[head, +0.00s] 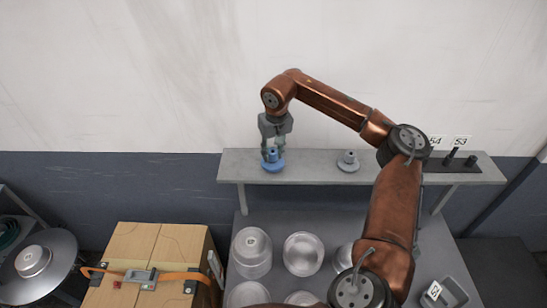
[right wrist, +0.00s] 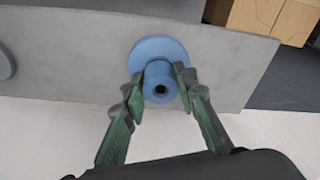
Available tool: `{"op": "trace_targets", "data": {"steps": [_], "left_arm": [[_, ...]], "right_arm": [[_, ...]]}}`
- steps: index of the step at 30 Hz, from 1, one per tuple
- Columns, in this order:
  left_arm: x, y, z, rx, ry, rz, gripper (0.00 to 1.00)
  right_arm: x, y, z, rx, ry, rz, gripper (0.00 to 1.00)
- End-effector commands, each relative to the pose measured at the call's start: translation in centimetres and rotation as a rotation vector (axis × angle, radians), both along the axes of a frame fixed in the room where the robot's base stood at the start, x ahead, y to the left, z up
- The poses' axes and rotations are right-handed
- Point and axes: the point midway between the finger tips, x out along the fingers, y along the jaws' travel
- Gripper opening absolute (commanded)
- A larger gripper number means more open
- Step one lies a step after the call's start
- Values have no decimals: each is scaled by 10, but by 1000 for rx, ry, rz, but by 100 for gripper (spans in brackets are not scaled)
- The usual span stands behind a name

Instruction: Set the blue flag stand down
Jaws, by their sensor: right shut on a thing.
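The blue flag stand (head: 272,165) is a round base with a short hollow post, at the left end of the grey shelf (head: 310,165) in the head view. My right gripper (head: 271,148) reaches it from above. In the right wrist view the blue flag stand (right wrist: 150,50) is seen from above, and the green fingers of my right gripper (right wrist: 159,85) are shut on its post, one on each side. The base appears to be at the shelf surface; I cannot tell whether it touches. My left gripper is not in view.
A grey flag stand (head: 348,161) stands on the shelf to the right. Small black parts (head: 454,155) sit at the shelf's right end, by number cards. The shelf between the two stands is clear.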

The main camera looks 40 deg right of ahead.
Motion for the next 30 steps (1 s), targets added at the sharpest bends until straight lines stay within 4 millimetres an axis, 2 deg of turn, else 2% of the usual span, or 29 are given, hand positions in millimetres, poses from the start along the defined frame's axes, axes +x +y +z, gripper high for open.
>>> {"op": "trace_targets", "data": {"steps": [1, 6, 18, 19, 26, 30], "left_arm": [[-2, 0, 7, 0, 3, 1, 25], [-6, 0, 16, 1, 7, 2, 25], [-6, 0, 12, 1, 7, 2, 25], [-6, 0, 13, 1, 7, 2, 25], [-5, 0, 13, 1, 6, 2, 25], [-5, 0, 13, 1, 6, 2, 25]], "right_arm": [[-1, -1, -7, 0, 5, 0, 0], [-1, 0, -25, 2, 2, -1, 0], [-1, 0, -33, 1, 1, -1, 0], [-1, 0, -32, 1, 1, -1, 29], [-1, 0, -32, 1, 1, -1, 44], [-1, 0, -32, 1, 1, -1, 44]]}}
